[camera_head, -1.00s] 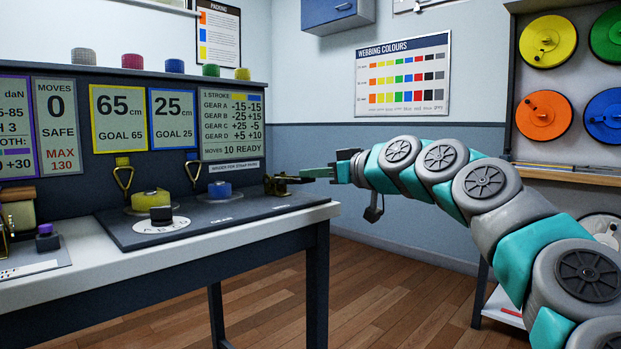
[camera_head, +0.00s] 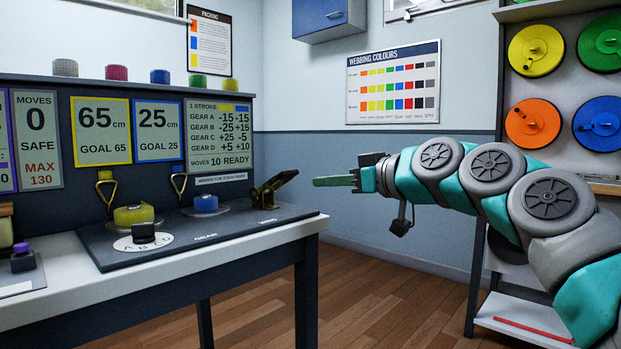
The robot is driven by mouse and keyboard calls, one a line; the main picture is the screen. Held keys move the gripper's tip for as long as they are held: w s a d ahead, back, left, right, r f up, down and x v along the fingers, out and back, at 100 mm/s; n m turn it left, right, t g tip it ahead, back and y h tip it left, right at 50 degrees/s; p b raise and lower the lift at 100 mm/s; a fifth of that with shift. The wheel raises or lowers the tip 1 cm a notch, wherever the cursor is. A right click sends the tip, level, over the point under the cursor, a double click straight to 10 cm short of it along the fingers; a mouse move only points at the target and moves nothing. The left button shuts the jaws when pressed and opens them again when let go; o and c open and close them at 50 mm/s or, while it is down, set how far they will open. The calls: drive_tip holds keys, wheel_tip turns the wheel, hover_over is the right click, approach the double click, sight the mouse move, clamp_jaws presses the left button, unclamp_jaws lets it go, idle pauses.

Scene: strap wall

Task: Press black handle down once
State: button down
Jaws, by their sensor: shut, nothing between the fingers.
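The black handle (camera_head: 276,182) belongs to a small brass-coloured ratchet (camera_head: 259,198) at the right end of the dark bench panel (camera_head: 190,240). The handle is tilted up toward the right, its free end raised above the panel. My gripper (camera_head: 316,182) is to the right of the handle, beyond the table's right end in the picture. It is shut and empty, with its green fingers pointing left. A gap shows between the fingertips and the handle.
A yellow webbing roll (camera_head: 134,214), a blue roll (camera_head: 206,203) and a black knob (camera_head: 143,232) on a lettered white dial stand on the panel. The board reads 65 cm, 25 cm and MOVES 0. The floor right of the table is clear.

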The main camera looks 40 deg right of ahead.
drive_tip(key=shift+s+d+f, duration=0.1)
drive_tip(key=shift+s+f, duration=0.05)
drive_tip(key=shift+s, duration=0.8)
drive_tip(key=shift+s, duration=0.1)
